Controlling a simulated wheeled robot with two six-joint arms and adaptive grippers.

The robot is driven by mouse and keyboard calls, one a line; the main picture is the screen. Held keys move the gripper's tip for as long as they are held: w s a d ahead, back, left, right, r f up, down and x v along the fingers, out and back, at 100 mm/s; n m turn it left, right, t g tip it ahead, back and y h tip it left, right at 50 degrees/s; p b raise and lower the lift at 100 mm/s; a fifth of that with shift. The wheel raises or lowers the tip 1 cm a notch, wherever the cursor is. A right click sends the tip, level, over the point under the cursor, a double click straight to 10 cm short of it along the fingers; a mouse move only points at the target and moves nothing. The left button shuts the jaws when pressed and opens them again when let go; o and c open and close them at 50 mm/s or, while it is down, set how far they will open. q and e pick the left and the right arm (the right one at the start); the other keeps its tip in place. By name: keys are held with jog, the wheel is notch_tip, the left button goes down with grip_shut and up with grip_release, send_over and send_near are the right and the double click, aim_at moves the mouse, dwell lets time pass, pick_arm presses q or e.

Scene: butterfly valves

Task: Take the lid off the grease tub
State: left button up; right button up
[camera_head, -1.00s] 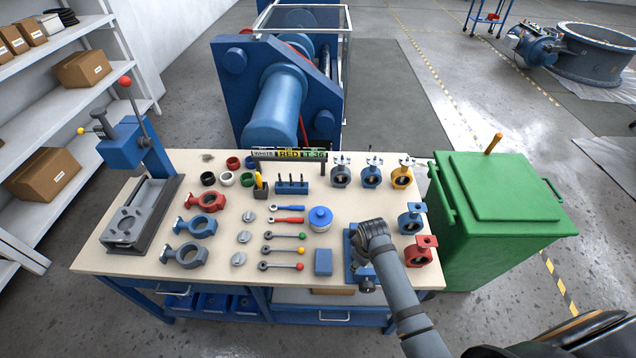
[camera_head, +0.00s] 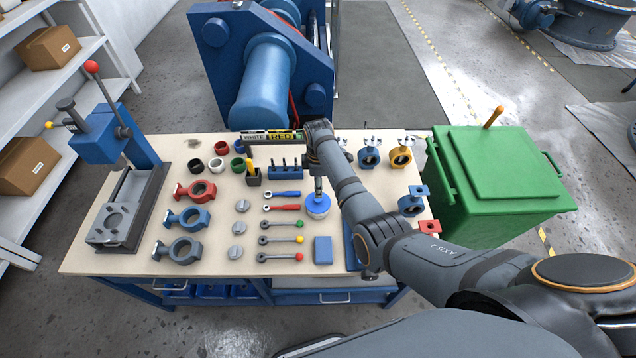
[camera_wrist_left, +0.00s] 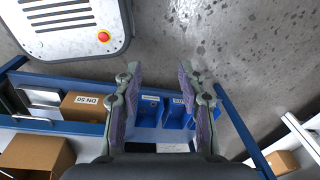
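The grease tub (camera_head: 317,213) is a small white round tub with a blue lid (camera_head: 318,202). It stands on the bench, right of the blue and red wrenches, with its lid on. My right arm reaches in from the right, and my right gripper (camera_head: 318,188) points down at the top of the lid. The arm hides the tub's right edge, and the fingers are too small to tell whether they are shut on the lid's knob. My left gripper (camera_wrist_left: 158,75) is open and empty in the left wrist view, in front of the bench's lower shelf.
The bench top (camera_head: 215,258) holds several wrenches, valve bodies and rings. A long label sign (camera_head: 270,136) stands behind. A blue block (camera_head: 323,250) lies in front of the tub. A press (camera_head: 125,190) stands left, a green bin (camera_head: 495,185) right.

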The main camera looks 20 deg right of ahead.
aim_at(318, 200)
notch_tip(318, 200, down, 5)
jog(key=b, duration=0.4)
jog(key=shift+w+f, duration=0.1)
jog(key=shift+f+b, duration=0.3)
jog(key=shift+f, duration=0.55)
jog(key=shift+f+b, duration=0.35)
jog(key=shift+f, duration=0.1)
pick_arm(q)
notch_tip(318, 200, down, 6)
jog(key=w, duration=0.2)
pick_arm(e)
jog(key=shift+r, duration=0.1)
jog(key=shift+c, duration=0.3)
grip_shut()
pick_arm(q)
jog(key=shift+w, duration=0.15)
jog(key=shift+d, duration=0.1)
